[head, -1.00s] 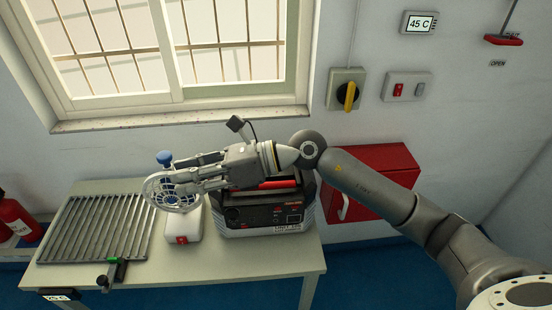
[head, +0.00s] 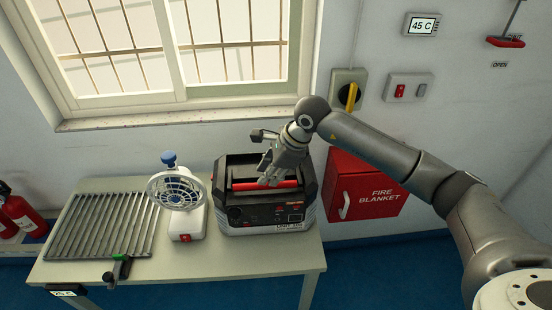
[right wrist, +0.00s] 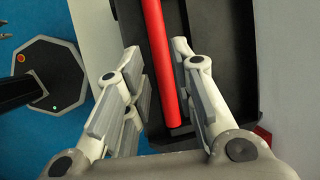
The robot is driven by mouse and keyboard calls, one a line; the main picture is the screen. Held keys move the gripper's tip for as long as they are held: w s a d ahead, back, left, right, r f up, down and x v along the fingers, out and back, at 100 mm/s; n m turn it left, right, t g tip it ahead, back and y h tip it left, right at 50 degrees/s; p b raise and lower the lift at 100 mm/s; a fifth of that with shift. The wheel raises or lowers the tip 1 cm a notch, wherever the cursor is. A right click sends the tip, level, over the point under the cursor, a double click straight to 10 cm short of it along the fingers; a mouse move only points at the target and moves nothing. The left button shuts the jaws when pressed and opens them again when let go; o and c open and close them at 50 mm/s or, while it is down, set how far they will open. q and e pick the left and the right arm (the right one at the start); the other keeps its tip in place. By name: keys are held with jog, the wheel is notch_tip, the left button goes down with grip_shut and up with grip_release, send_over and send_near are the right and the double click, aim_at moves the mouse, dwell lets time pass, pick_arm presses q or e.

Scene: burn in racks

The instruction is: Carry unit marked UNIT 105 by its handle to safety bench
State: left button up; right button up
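The unit (head: 240,215) is a black and grey box with a red bar handle (head: 258,185) along its top. It stands on the right part of a pale table, and the label on its front is too small to read surely. My right gripper (head: 268,178) is above the unit at the handle, pointing down. In the right wrist view its two fingers (right wrist: 165,95) are spread apart, with the red handle (right wrist: 160,55) running between or just beyond them, not clamped. My left gripper is not in view.
The pale table (head: 150,268) also bears a small fan (head: 180,187), a slatted grille (head: 100,225) and a green-black clamp (head: 117,270). A red fire blanket box (head: 370,185) hangs on the wall right of the unit. Fire extinguishers (head: 20,215) stand at the left.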

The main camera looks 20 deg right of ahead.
jog(key=shift+p+x, duration=0.65)
jog(key=shift+x, duration=2)
grip_shut()
jog(key=shift+c, duration=1.2)
grip_release()
jog(key=shift+c, duration=1)
jog(key=shift+w+r, duration=0.1)
jog(key=shift+r, duration=0.05)
